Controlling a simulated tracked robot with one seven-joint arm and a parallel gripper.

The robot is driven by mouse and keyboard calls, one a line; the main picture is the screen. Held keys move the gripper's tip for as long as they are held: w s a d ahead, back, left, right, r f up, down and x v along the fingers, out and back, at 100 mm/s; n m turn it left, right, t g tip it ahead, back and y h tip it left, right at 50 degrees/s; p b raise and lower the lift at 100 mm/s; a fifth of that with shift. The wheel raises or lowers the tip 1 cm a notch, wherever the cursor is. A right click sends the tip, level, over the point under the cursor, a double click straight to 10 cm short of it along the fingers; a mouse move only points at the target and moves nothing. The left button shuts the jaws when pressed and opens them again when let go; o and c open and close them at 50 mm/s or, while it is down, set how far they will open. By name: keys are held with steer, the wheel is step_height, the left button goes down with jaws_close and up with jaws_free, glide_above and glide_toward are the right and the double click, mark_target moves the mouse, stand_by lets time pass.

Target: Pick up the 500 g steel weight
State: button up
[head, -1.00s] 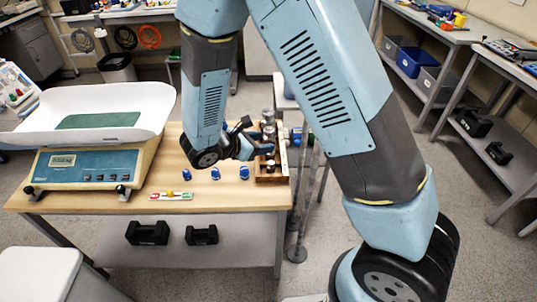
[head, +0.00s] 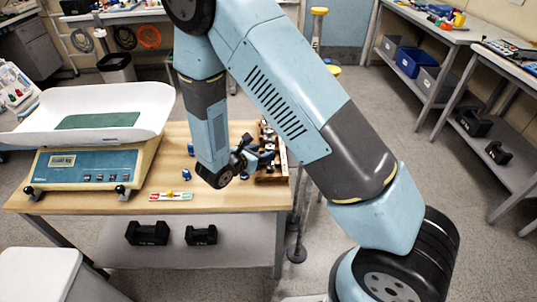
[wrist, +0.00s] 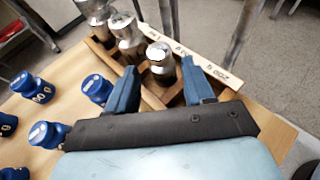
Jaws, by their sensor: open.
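A wooden rack (wrist: 150,93) holds several upright steel weights in a row, with a pale label strip along its side. The rack also shows in the head view (head: 271,179) near the table's right edge. In the wrist view, a short steel weight (wrist: 161,63) stands just beyond and between the fingertips of my gripper (wrist: 160,75). Two larger steel weights (wrist: 127,36) (wrist: 94,10) stand farther along. One label reads 200 g; I cannot tell surely which weight is the 500 g one. My gripper, also in the head view (head: 255,158), is open and empty.
Several blue weights (wrist: 98,88) stand on the wooden table left of the rack. A scale (head: 90,165) with a white pan fills the table's left side. A small coloured level (head: 170,197) lies near the front edge. Black weights (head: 147,232) sit on the lower shelf.

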mark_target(267, 150)
steer(key=shift+x, duration=2.9)
jaws_close()
